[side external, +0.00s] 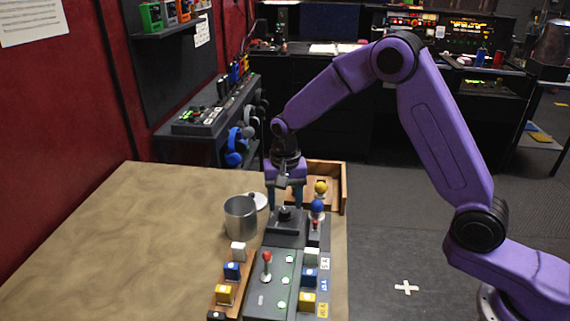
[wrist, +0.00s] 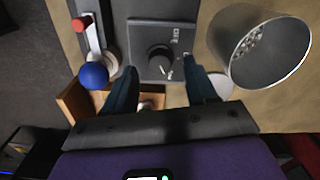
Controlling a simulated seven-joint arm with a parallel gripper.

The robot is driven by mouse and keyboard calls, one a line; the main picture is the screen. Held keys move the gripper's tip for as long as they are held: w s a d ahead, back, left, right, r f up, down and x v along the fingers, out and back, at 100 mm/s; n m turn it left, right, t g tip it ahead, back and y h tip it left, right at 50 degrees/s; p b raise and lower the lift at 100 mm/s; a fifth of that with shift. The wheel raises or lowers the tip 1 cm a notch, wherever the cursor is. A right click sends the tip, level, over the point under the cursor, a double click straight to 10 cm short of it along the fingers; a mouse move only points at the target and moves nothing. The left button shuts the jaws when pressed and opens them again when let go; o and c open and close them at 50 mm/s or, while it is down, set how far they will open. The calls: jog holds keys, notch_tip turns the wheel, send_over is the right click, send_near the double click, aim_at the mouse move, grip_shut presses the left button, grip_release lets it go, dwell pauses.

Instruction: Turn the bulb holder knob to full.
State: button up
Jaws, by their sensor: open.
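A round black knob (wrist: 160,60) with a pale pointer mark sits on a dark square box (wrist: 172,25); small white lettering shows beside it. In the side view the knob (side external: 285,213) stands on top of the box (side external: 287,232) at the far end of the grey panel. My gripper (side external: 284,203) is over the box, pointing down. In the wrist view my gripper (wrist: 162,72) is open, with one blue finger on each side of the knob's near edge. Nothing is between the fingers except possibly the knob; I cannot tell whether they touch it.
A metal cup (side external: 241,217) stands left of the box. A blue-ball lever (side external: 317,207) stands close on the right. A wooden tray (side external: 330,172) with a yellow ball (side external: 321,187) lies behind. A red-tipped lever (side external: 266,258) and several coloured buttons are in front.

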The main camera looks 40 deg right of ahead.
aim_at(286, 212)
notch_tip(286, 212, up, 16)
jog(key=shift+f, duration=0.25)
dwell(0.3)
jog(key=s+f+n, duration=0.1)
jog(key=s+n, duration=0.8)
jog(key=s, duration=0.6)
jog(key=s+d+f+n, duration=0.2)
jog(key=s+d+n, duration=0.2)
jog(key=s, duration=0.5)
jog(key=s+d+f+n, duration=0.3)
jog(key=s+d+n, duration=0.1)
jog(key=s, duration=0.6)
jog(key=shift+s+d+n, duration=0.3)
jog(key=shift+d+n, duration=0.1)
jog(key=shift+n, duration=0.5)
jog(key=shift+w+r, duration=0.1)
dwell(0.6)
